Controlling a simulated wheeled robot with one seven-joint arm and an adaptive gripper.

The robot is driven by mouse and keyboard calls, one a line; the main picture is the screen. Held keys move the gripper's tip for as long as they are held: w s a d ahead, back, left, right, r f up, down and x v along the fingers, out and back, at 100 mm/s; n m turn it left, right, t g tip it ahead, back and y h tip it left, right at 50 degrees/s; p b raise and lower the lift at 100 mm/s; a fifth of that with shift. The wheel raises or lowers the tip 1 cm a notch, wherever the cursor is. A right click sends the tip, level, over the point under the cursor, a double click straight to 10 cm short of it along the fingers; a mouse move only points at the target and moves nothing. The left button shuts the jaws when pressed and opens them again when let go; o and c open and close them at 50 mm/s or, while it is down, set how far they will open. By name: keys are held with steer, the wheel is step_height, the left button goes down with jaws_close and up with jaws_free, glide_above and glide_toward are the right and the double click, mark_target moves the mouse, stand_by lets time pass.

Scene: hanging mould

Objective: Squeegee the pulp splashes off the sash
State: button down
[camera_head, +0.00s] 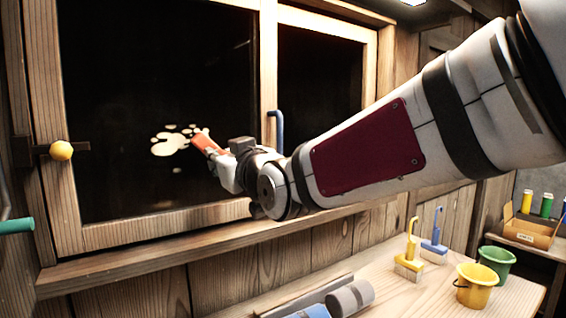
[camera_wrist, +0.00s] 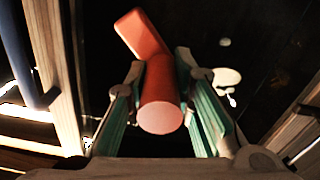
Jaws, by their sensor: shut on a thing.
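The sash (camera_head: 160,225) is a wood-framed dark window pane at the left of the head view. Cream pulp splashes (camera_head: 170,145) mark its lower middle, with smaller spots below. In the wrist view a splash (camera_wrist: 227,76) shows to the right of the tool. My gripper (camera_head: 222,160) is in front of the pane, shut on the orange squeegee (camera_head: 203,143). In the wrist view the orange handle (camera_wrist: 161,100) sits between the green-padded fingers, its round end facing the camera. The squeegee's head is close to the splashes; I cannot tell whether it touches the glass.
A yellow knob (camera_head: 61,151) is on the sash's left side and a blue handle (camera_head: 275,130) on its right. Yellow (camera_head: 408,262) and blue (camera_head: 434,248) brushes and yellow (camera_head: 474,290) and green (camera_head: 497,264) buckets stand on the bench (camera_head: 405,300). Rolls lie at its front.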

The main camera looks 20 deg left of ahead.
mark_target(199, 143)
steer(key=shift+a+r, duration=0.1)
steer(key=shift+r, duration=0.7)
steer(key=shift+s+a+r+p, duration=0.55)
steer(key=shift+s+a+p, duration=2.75)
steer(key=shift+s, duration=1.2)
steer(key=shift+w+d+b, duration=0.55)
steer(key=shift+w+b, duration=0.25)
steer(key=shift+b, duration=0.25)
steer(key=shift+w+d+b, duration=0.5)
steer(key=shift+w+b, duration=0.3)
steer(key=shift+b, duration=0.25)
steer(key=shift+w+d+b, duration=0.55)
steer(key=shift+w+b, duration=0.25)
steer(key=shift+b, duration=0.25)
steer(key=shift+w+d+b, duration=0.55)
steer(key=shift+w+b, duration=0.2)
steer(key=shift+b, duration=0.25)
steer(key=w+b, duration=0.1)
steer(key=d+b, duration=0.1)
steer(key=b, duration=0.1)
steer(key=shift+w+d+f, duration=0.15)
steer(key=shift+w+d, duration=0.05)
steer(key=shift+w, duration=0.15)
steer(key=w+d+b, duration=0.1)
steer(key=b, duration=0.2)
steer(key=shift+w, duration=0.1)
